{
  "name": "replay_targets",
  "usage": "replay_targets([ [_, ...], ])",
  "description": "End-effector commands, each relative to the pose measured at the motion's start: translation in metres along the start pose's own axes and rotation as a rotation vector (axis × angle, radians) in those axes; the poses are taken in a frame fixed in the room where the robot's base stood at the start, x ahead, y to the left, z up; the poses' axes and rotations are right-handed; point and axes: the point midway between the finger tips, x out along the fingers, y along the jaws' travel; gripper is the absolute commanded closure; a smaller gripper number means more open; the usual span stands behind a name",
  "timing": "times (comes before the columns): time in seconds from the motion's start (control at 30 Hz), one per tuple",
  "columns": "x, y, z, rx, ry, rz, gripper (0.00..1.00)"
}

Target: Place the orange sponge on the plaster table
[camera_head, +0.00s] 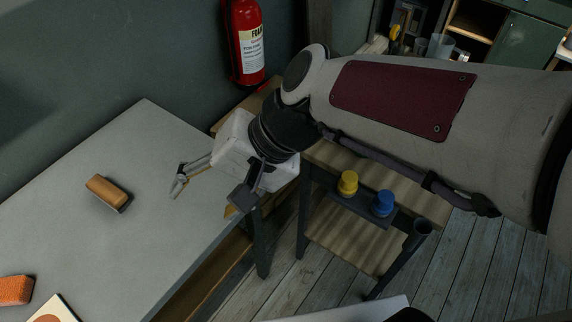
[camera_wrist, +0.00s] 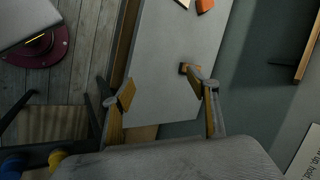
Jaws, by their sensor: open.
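The orange sponge (camera_head: 15,290) lies on the grey-topped table (camera_head: 150,135) at the lower left of the head view, cut by the picture's edge. In the wrist view the sponge (camera_wrist: 205,5) shows at the top edge, on the grey tabletop (camera_wrist: 172,50). I cannot tell whether this is the plaster table. My gripper (camera_head: 208,196) is open and empty near the table's right edge, well away from the sponge. Its two spread fingers (camera_wrist: 164,88) also show in the wrist view.
A wooden-backed block (camera_head: 107,189) lies on the tabletop between sponge and gripper. A pale board (camera_head: 55,309) lies beside the sponge. A stand with a yellow knob (camera_head: 348,182) and a blue knob (camera_head: 382,203) is at right. A red extinguisher (camera_head: 247,42) hangs behind. Much of the tabletop is clear.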

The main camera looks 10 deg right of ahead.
Motion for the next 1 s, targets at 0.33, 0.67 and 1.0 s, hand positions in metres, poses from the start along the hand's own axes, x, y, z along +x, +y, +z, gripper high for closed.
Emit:
replay_targets([
  [0.33,-0.064,0.086,-0.006,-0.186,0.198,0.220,0.41],
  [0.67,-0.122,0.162,-0.004,-0.311,0.357,0.472,0.41],
  [1.0,-0.147,0.190,-0.001,-0.352,0.410,0.587,0.41],
])
